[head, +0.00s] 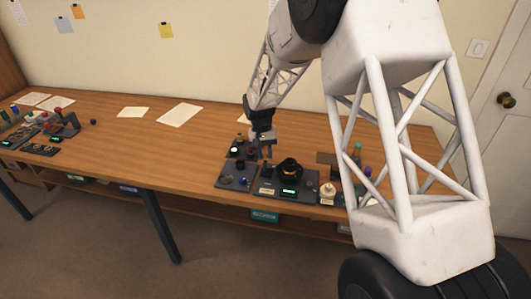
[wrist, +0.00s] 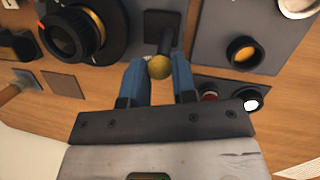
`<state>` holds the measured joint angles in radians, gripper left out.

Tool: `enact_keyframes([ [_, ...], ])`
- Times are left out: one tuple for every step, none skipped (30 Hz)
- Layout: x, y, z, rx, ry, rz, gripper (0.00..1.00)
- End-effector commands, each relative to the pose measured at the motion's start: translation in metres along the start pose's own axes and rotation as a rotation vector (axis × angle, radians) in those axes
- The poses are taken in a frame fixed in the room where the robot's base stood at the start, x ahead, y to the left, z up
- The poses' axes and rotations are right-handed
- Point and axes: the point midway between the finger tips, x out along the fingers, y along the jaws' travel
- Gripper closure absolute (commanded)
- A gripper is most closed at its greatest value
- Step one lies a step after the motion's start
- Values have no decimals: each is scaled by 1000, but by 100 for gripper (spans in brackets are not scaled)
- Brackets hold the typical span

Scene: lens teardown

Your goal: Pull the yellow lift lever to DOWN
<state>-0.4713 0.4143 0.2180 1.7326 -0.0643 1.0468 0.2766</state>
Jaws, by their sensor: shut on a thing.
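The yellow ball knob of the lift lever (wrist: 159,67) sits between the blue fingertips of my gripper (wrist: 158,74) in the wrist view. My gripper is shut on it. The lever's dark stem runs up from the knob to a dark panel. In the head view my gripper (head: 266,150) is down at the dark station on the bench, and the lever cannot be made out there. I see no readable DOWN mark, so I cannot tell the lever's setting.
A black lens (head: 288,168) stands close to my gripper; it also shows in the wrist view (wrist: 72,35). A green display (head: 288,191) is in front. The bench middle is mostly clear.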

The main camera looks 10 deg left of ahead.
Motion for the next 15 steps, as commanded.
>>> enact_keyframes([
  [-1, -1, 3, 3, 24, 5, 100],
  [-1, -1, 4, 6, 39, 8, 100],
  [-1, -2, 6, 8, 61, 13, 100],
  [0, -2, 8, 12, 76, 17, 100],
  [0, -2, 9, 15, 93, 20, 100],
  [-1, -3, 10, 18, 117, 26, 100],
  [-1, -3, 12, 22, 134, 29, 100],
  [0, -3, 13, 24, 151, 33, 100],
  [-1, -4, 15, 29, 174, 38, 100],
  [-1, -4, 16, 32, 193, 41, 100],
  [0, -4, 17, 35, 209, 46, 100],
  [0, -5, 19, 39, 233, 51, 100],
  [0, -5, 21, 42, 251, 55, 100],
  [1, -6, 22, 45, 268, 59, 100],
  [1, -6, 23, 49, 292, 63, 100],
])
